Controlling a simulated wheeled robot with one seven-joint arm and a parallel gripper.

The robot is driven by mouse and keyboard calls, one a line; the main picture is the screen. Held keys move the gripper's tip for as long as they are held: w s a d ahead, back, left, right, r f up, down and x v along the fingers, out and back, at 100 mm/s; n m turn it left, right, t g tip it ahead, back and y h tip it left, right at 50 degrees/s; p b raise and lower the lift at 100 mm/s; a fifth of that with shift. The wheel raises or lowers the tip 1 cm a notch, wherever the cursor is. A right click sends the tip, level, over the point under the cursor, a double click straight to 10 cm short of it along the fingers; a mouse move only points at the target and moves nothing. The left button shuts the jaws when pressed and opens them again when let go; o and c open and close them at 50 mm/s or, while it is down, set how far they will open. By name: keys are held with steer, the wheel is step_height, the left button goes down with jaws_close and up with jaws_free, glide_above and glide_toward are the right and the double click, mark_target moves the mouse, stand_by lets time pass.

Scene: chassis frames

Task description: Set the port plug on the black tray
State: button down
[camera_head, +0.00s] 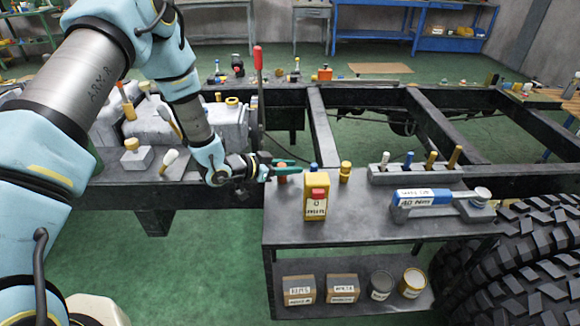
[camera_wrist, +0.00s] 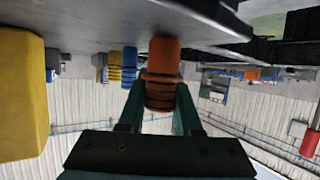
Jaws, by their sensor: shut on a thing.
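My gripper (camera_head: 284,167) is at the left rear corner of the dark cart top. Its green fingers are shut on an orange-brown ribbed plug (camera_wrist: 163,58), which looks like the port plug. In the wrist view, the fingers stand on both sides of it. In the head view, the plug (camera_head: 282,178) shows just below the fingers. Its end is close to the cart top, and I cannot tell whether they touch. I cannot make out a separate black tray; the cart top (camera_head: 275,228) is a dark flat surface.
A yellow box (camera_head: 315,205) stands close right of the plug. Behind it are a blue plug (camera_head: 314,167) and a yellow plug (camera_head: 345,171). A holder with several tools (camera_head: 415,175) and a blue-grey tool (camera_head: 425,198) lie further right. The cart's front is clear.

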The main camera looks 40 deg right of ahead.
steer(key=c, duration=0.6)
jaws_free()
steer(key=shift+f, duration=0.1)
steer(key=shift+r, duration=0.2)
steer(key=b+v, duration=0.2)
steer(key=v, duration=1)
